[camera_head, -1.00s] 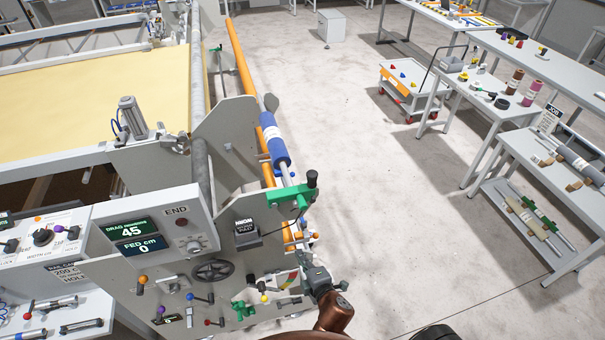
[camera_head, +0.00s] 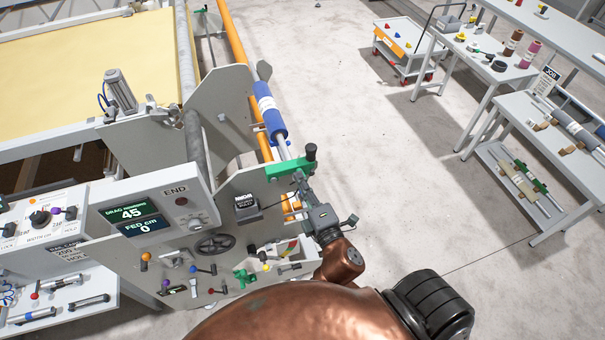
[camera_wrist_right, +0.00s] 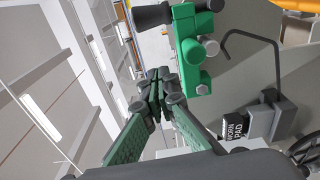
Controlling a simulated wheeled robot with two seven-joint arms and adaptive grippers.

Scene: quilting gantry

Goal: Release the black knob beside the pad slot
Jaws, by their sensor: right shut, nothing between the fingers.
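A black knob (camera_head: 310,152) stands on the end of a green bracket (camera_head: 285,168) at the gantry's right end. In the right wrist view the knob (camera_wrist_right: 166,14) and green bracket (camera_wrist_right: 192,48) are at the top, just beyond my fingertips. The box marked WORN PAD (camera_head: 246,208) is on the end plate, left of and below the bracket; it also shows in the wrist view (camera_wrist_right: 245,125). My right gripper (camera_head: 299,180) is shut and empty, just below the bracket. Its green fingers meet at the tips in the wrist view (camera_wrist_right: 157,84). Whether the tips touch the bracket is unclear. My left gripper is out of view.
A blue roller (camera_head: 271,118) and orange rail (camera_head: 236,55) run up from the bracket. A handwheel (camera_head: 215,244) and several small levers are below the display (camera_head: 134,219). Open floor lies right of the gantry, before the side benches (camera_head: 545,135).

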